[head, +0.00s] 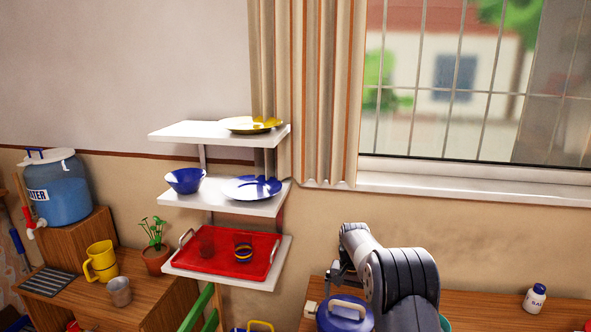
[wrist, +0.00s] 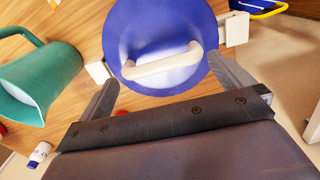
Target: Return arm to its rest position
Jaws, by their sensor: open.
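My gripper (wrist: 168,88) is open in the wrist view, its two fingers spread wide with nothing between them that I can see held. Beyond the fingers is a blue round lid or pot (wrist: 145,30) with a white handle (wrist: 163,63); I cannot tell how far below the fingers it is. In the head view my arm (head: 392,275) is folded at the lower right, above the wooden counter. The same blue lid (head: 345,314) with its pale handle shows just left of the arm.
A salt bottle (head: 535,298) stands on the right of the counter (head: 480,312). Wall shelves (head: 190,134) hold plates, a bowl and a red tray (head: 222,262). The window sill is clear.

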